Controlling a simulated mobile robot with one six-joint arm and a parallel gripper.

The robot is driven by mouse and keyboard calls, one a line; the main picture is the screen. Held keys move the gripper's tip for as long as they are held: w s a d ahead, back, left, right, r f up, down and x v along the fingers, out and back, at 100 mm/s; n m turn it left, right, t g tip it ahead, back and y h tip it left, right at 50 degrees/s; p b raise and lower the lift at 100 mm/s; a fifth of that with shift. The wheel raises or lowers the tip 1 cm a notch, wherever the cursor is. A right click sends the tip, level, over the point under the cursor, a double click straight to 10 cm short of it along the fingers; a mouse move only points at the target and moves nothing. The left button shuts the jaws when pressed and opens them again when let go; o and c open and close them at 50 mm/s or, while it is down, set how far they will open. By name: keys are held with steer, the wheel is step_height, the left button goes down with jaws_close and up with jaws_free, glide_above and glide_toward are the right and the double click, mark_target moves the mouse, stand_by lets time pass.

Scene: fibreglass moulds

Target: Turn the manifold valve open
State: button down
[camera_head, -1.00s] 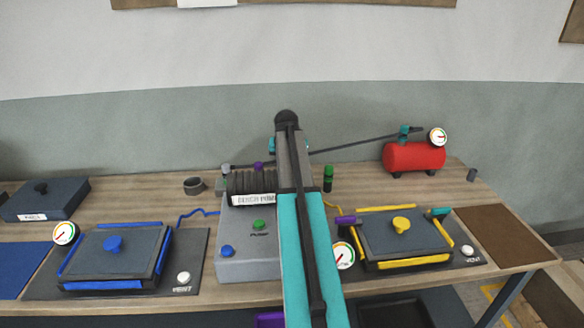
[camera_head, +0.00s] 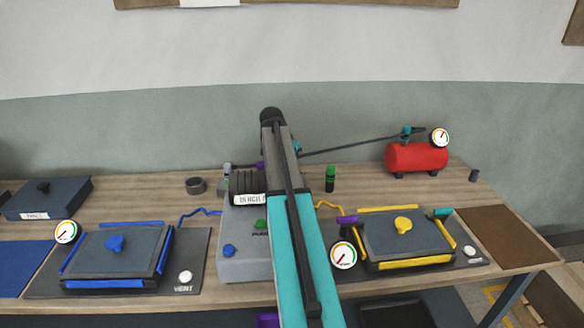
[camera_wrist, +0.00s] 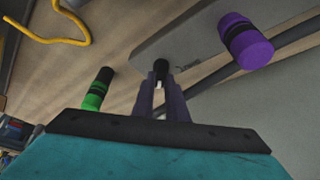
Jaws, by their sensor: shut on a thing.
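In the wrist view my gripper (camera_wrist: 161,88) is shut on a small dark part with a pale spot, which looks like the manifold valve's handle (camera_wrist: 160,70). The fingers hide most of it. Behind it is a grey plate (camera_wrist: 185,45) with small lettering. A green-and-black cylinder (camera_wrist: 97,90) stands to the left of the fingers and a purple-and-black one (camera_wrist: 245,42) to the upper right. In the head view my teal arm hides the gripper and the valve. The green cylinder (camera_head: 330,178) shows right of the arm. How far the valve is turned cannot be told.
A grey pump unit (camera_head: 240,262) is partly behind my arm. A blue-edged mould (camera_head: 115,255) is at left and a yellow-edged mould (camera_head: 400,240) at right, each with a gauge. A red tank (camera_head: 415,158) stands at the back right.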

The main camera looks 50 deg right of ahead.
steer(key=shift+s+f, duration=0.2)
steer(key=shift+f, duration=0.05)
steer(key=c, duration=1.8)
jaws_free()
steer(key=shift+o, duration=0.2)
steer(key=shift+w+d, duration=0.1)
steer(key=shift+d, duration=0.05)
steer(key=shift+r, duration=0.2)
steer(key=shift+v, duration=0.9)
steer(key=b+v, duration=0.2)
steer(key=v, duration=0.9)
steer(key=shift+r, duration=0.3)
